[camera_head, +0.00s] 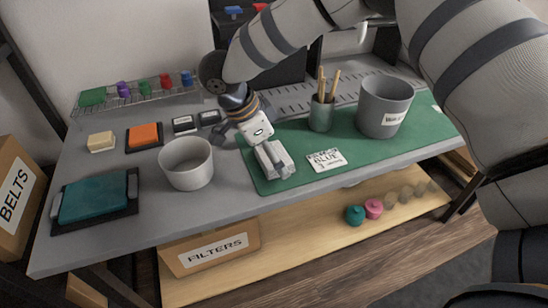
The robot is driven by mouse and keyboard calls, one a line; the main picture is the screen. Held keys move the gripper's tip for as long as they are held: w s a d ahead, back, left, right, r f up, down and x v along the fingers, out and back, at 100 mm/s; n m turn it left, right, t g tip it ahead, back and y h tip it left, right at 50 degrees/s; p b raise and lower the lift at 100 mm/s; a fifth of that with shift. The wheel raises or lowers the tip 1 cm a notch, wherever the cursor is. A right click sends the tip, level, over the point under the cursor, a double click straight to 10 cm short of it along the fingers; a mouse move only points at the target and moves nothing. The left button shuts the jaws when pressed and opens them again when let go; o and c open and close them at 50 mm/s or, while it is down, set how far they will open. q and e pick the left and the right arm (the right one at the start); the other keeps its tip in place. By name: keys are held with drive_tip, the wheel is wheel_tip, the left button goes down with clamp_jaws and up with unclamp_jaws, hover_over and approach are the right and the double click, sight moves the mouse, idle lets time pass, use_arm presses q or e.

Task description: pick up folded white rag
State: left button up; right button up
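My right arm reaches in from the right and over the top. Its gripper (276,168) points down at the left edge of the green mat (290,132). A pale, blocky shape shows at its fingers; I cannot tell whether it is only the fingers or also a white rag between them. No folded white rag can be clearly made out. A cream, block-like item (100,142) lies at the left back of the grey table, well apart from the gripper; I cannot tell whether it is cloth. My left gripper is not in view.
A light grey pot (187,164) stands left of the gripper. A pencil cup (321,114), a grey bin (384,106) and a white label card (326,160) are on the mat. An orange item (145,136) and a teal pad (94,199) lie left. A wire rack (151,92) stands behind.

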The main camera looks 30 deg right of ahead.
sight(281, 155)
drive_tip(key=c, duration=1)
drive_tip(key=shift+c, duration=0.2)
drive_tip(key=r, duration=0.4)
drive_tip(key=shift+s+a+r+p, duration=0.3)
drive_tip(key=shift+r+p, duration=0.05)
drive_tip(key=shift+r, duration=0.05)
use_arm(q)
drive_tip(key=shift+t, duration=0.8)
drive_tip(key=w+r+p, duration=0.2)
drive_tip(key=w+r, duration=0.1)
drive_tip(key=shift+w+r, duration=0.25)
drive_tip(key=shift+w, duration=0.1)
use_arm(e)
drive_tip(key=s+a+r, duration=0.8)
drive_tip(key=s, duration=0.2)
drive_tip(key=shift+a, duration=0.15)
